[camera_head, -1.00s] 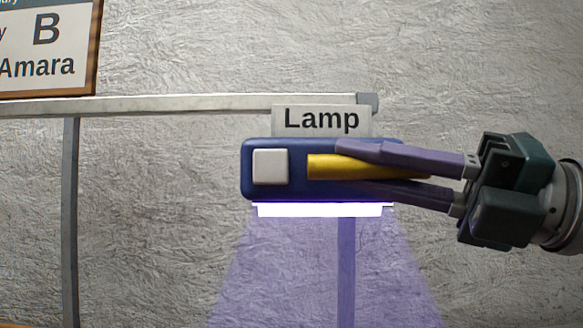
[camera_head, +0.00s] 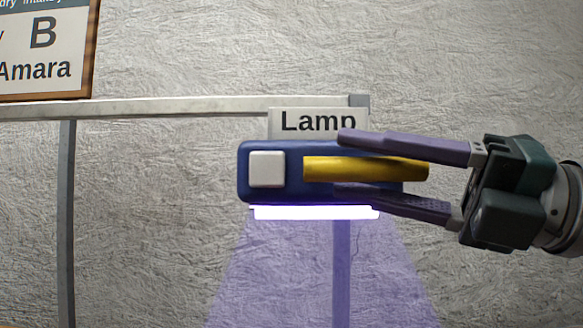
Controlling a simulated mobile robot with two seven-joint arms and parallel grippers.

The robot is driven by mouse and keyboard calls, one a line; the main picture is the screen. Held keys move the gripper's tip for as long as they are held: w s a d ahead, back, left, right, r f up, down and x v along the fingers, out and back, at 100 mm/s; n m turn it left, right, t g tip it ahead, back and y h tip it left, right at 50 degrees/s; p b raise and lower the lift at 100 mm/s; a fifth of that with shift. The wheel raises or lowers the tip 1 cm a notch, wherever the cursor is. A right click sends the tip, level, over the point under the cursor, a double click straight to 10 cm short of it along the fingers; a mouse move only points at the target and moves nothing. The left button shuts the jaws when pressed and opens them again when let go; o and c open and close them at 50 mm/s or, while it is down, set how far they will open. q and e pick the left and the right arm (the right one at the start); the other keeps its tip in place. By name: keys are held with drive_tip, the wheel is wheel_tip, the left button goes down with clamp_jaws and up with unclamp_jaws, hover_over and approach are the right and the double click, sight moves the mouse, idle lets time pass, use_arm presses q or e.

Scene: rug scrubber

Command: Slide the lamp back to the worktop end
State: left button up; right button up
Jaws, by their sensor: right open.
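The lamp (camera_head: 320,149) is a dark blue box with a white square button (camera_head: 267,169) on its left and a yellow handle (camera_head: 345,169) on its right. Its lit tube (camera_head: 312,212) throws a violet beam downward. A "Lamp" label (camera_head: 318,121) stands above it. The lamp is by the right end of a metal rail (camera_head: 150,107). My right gripper (camera_head: 345,163) comes in from the right. It is open, one purple finger above the yellow handle and one below, with gaps on both sides. My left gripper is out of view.
Metal posts hold the rail, one at the left (camera_head: 66,220) and one under the lamp. A framed sign (camera_head: 42,50) with "B" and "Amara" hangs at the upper left. A rough grey wall (camera_head: 480,60) lies behind. No worktop is clearly visible.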

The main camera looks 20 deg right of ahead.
drive_tip(key=shift+s+d+f+b, duration=0.25)
drive_tip(key=shift+d+f+b, duration=0.05)
drive_tip(key=shift+d+b, duration=0.05)
drive_tip(key=b+v, duration=0.3)
drive_tip(key=v, duration=0.6)
drive_tip(key=shift+r, duration=0.2)
